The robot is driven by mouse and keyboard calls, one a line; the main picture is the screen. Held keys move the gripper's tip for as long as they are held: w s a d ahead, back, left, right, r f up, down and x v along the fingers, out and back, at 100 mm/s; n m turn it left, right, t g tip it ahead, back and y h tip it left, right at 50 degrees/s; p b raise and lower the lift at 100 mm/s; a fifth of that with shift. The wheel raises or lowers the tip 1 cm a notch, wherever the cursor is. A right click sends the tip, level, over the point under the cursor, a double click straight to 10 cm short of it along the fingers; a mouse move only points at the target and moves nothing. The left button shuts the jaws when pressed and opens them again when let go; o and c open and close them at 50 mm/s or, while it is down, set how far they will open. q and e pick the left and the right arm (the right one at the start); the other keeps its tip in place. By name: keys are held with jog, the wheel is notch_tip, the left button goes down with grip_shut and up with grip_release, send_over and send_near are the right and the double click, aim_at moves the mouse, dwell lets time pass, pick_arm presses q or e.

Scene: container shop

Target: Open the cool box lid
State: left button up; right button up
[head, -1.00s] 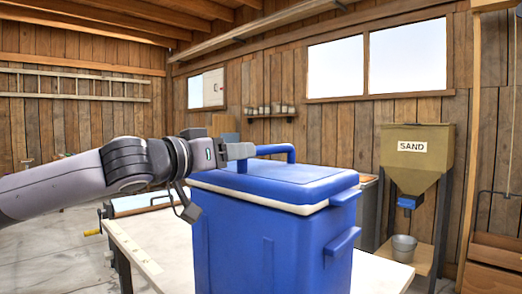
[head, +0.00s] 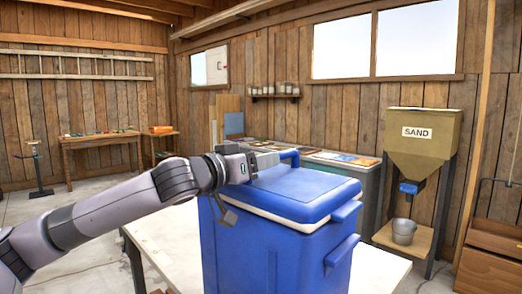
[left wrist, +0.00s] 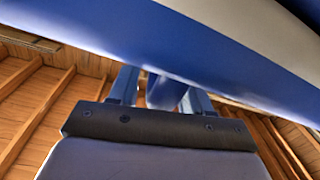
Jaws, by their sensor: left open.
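The blue cool box (head: 250,250) stands upright on a white-topped table. Its blue lid (head: 310,190), with a cream band along the lower edge, looks closed. A blue bar handle (head: 290,154) shows at the lid's far left side, partly hidden by my gripper. My left gripper (head: 274,162) is at this handle, above the lid's left edge. In the left wrist view its two fingers (left wrist: 163,82) are apart, with a blue part, apparently the handle, between them. I cannot tell whether they touch it. My right gripper is out of view.
The white table (head: 165,245) has free room left of the box. A counter (head: 372,182) with flat coloured items stands behind it. A sand hopper (head: 420,150) with a bucket (head: 404,231) is at the right. A wooden workbench (head: 100,141) stands at the far left.

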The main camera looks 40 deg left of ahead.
pick_arm(q)
jog(key=shift+w+d, duration=0.1)
jog(key=shift+w, duration=0.2)
grip_shut()
jog(key=shift+r, duration=0.1)
